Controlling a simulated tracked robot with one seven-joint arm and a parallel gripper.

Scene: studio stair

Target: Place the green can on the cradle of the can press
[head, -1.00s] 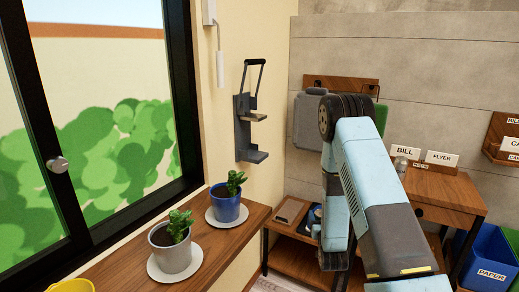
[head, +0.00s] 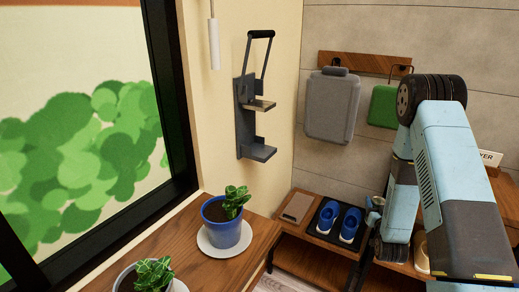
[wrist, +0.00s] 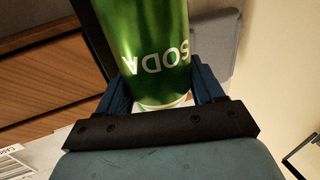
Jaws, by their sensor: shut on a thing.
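The green soda can (wrist: 150,45) is in my gripper (wrist: 168,82) in the wrist view, with a finger on each side and its white lettering upside down. Its upper part in that picture runs out of frame. The can does not show in the head view, where my arm covers the right side. The can press (head: 244,115) is fixed to the cream wall, left of centre in the head view. Its handle (head: 261,34) is raised. A plate (head: 262,105) sits above its bare lower ledge (head: 262,152), apparently the cradle. My arm is well to the right of the press.
A plant in a blue pot (head: 222,225) and one in a grey pot (head: 145,277) stand on the wooden sill (head: 200,262) below the press. A grey bag (head: 331,105) and green bag (head: 382,106) hang behind. Blue shoes (head: 338,222) lie on a low bench.

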